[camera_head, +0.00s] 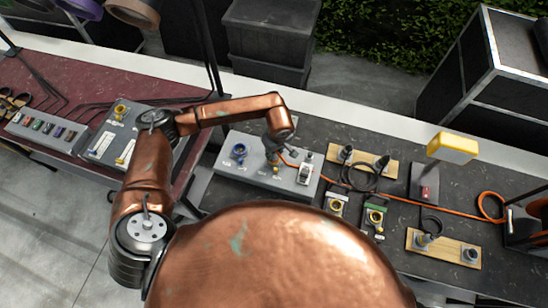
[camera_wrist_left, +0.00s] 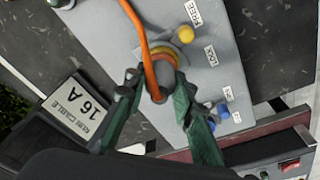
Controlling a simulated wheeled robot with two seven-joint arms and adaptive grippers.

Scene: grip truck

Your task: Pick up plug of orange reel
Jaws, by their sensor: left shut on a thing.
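My left gripper (camera_head: 275,163) is over the grey panel (camera_head: 245,176) on the dark table. In the left wrist view its two dark green fingers (camera_wrist_left: 158,100) are closed around the plug (camera_wrist_left: 156,92) of the orange cable. The cable (camera_wrist_left: 146,45) runs up out of that picture; in the head view the orange cable (camera_head: 400,199) crosses the table to the orange reel (camera_head: 520,225) at the right edge. The plug is over or at a yellow-ringed socket (camera_wrist_left: 178,55); I cannot tell whether it touches. My right gripper is out of view.
The panel carries a blue socket (camera_head: 239,150), a yellow knob (camera_wrist_left: 186,34) and labels. Wooden boards (camera_head: 455,253) with connectors, a coiled black cable (camera_head: 362,177) and a yellow box (camera_head: 453,147) crowd the table to the right. A sign (camera_wrist_left: 76,108) reads 16 A.

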